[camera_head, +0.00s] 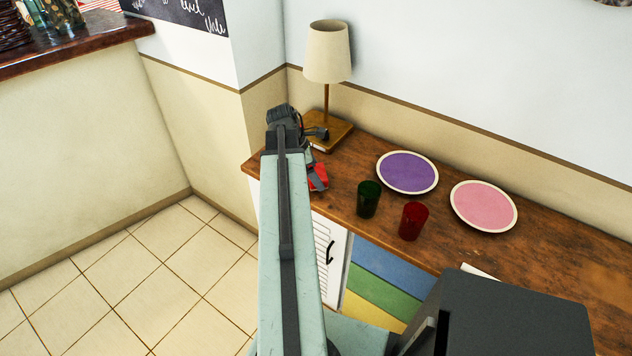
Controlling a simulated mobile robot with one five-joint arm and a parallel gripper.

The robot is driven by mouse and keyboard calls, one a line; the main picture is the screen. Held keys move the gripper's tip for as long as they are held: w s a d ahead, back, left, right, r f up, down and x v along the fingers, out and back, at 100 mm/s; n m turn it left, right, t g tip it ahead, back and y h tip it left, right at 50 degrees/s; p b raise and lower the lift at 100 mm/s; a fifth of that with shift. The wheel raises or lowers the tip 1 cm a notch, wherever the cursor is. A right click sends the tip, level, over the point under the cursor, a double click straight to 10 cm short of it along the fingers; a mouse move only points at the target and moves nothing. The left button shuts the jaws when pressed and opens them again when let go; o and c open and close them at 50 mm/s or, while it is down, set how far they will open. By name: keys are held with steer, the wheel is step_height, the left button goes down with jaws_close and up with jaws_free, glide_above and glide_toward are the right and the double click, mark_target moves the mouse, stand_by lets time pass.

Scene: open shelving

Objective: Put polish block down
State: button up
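My arm reaches away over the left end of the wooden counter (545,240). My gripper (314,145) is at its far end, just in front of the lamp base. It is small and partly covered by my arm, so I cannot tell whether its fingers are open or shut. A small red object (319,177) shows just below the gripper, beside my arm and partly hidden by it. It may be the polish block, but I cannot be sure. I cannot tell whether it rests on the counter or touches the gripper.
A lamp (328,55) stands behind the gripper. To the right are a green cup (369,199), a red cup (413,221), a purple plate (407,172) and a pink plate (483,206). The counter's right part is mostly bare. A wall stands behind; tiled floor (135,275) lies left.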

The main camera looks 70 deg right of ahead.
steer(key=shift+f, duration=0.45)
steer(key=o, duration=1.1)
steer(key=shift+r+p, duration=0.3)
steer(key=shift+p, duration=0.1)
steer(key=p+v, duration=1)
steer(key=v, duration=0.1)
steer(key=shift+w+a+r+p, duration=0.1)
steer(key=shift+r+p, duration=0.25)
steer(key=shift+p, duration=0.05)
steer(key=shift+w, duration=0.1)
